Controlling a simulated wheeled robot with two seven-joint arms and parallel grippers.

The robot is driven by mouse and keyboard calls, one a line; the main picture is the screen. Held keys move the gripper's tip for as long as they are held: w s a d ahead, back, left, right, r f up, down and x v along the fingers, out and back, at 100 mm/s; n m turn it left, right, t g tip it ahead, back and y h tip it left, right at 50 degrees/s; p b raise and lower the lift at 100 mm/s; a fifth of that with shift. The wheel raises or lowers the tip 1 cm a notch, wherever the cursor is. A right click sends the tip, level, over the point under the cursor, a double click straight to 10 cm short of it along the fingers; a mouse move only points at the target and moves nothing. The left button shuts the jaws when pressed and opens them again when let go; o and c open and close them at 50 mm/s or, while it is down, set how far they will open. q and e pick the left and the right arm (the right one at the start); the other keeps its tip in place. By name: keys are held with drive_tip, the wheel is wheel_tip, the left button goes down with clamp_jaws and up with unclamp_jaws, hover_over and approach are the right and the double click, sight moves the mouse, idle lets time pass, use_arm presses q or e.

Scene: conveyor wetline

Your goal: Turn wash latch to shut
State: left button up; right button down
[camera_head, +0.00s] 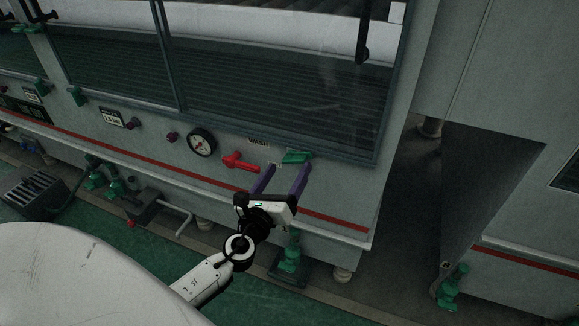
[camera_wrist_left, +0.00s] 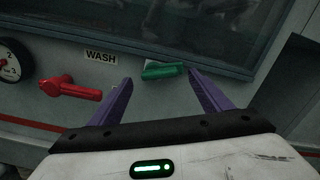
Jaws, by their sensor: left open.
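A "WASH" label (camera_head: 258,142) is on the grey machine front, and it also shows in the left wrist view (camera_wrist_left: 100,57). A green handle (camera_head: 297,157) sits right of the label, just under the window frame. In the left wrist view the green handle (camera_wrist_left: 163,71) lies nearly level, between and just beyond my fingertips. A red handle (camera_head: 240,160) is left of and below the label. It also shows in the left wrist view (camera_wrist_left: 75,88). My left gripper (camera_head: 286,172) is open and empty, its purple fingers pointing at the panel near the green handle. My right gripper is not in view.
A round gauge (camera_head: 201,142) and small purple knobs sit further left on the panel. A large window (camera_head: 270,80) is above the handles. A red stripe (camera_head: 335,213) runs below. A dark gap (camera_head: 405,200) separates this machine from the grey housing at right.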

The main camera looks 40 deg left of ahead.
use_arm(q)
drive_tip(key=shift+x, duration=1.25)
drive_tip(key=c, duration=1)
drive_tip(key=shift+d+f, duration=0.1)
drive_tip(key=o, duration=1)
drive_tip(key=shift+s, duration=0.15)
drive_tip(key=v, duration=1)
